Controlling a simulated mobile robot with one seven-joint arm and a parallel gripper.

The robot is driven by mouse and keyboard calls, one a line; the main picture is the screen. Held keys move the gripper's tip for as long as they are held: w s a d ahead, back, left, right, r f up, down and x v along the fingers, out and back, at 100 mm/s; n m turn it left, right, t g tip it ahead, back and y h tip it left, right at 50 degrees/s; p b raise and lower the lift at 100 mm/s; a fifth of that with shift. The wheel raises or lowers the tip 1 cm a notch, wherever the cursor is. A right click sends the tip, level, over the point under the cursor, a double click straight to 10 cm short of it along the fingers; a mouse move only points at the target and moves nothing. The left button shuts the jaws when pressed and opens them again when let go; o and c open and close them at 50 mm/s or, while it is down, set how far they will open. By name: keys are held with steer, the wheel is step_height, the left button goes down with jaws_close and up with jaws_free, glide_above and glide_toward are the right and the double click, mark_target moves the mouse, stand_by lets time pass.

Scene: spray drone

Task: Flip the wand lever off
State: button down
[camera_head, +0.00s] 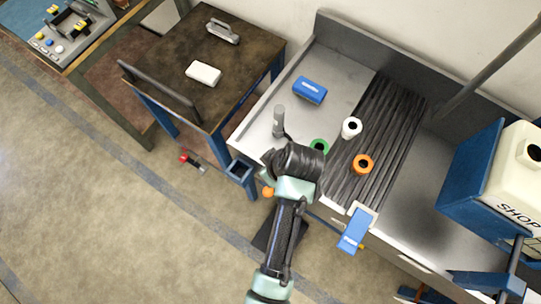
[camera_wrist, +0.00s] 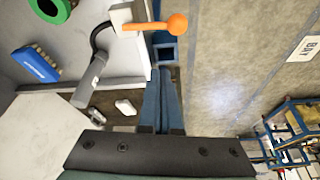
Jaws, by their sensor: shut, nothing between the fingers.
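The wand lever is an orange rod with a ball end (camera_wrist: 172,25), mounted on a pale block at the edge of the sink bench. Its orange ball (camera_head: 268,191) shows in the head view just left of my wrist. The grey wand (camera_head: 278,122) stands at the bench's left end, and in the wrist view it (camera_wrist: 92,84) has a black hose curving toward the lever block. My gripper (camera_wrist: 160,72) is shut and empty, its fingertips below the lever in the picture; contact is not visible. In the head view my arm hides the fingers and the lever block.
A dark-topped table (camera_head: 225,85) stands left. A red-ended tool (camera_head: 192,161) lies on the floor.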

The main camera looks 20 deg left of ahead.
steer(key=shift+v, duration=1.35)
steer(key=shift+w, duration=0.1)
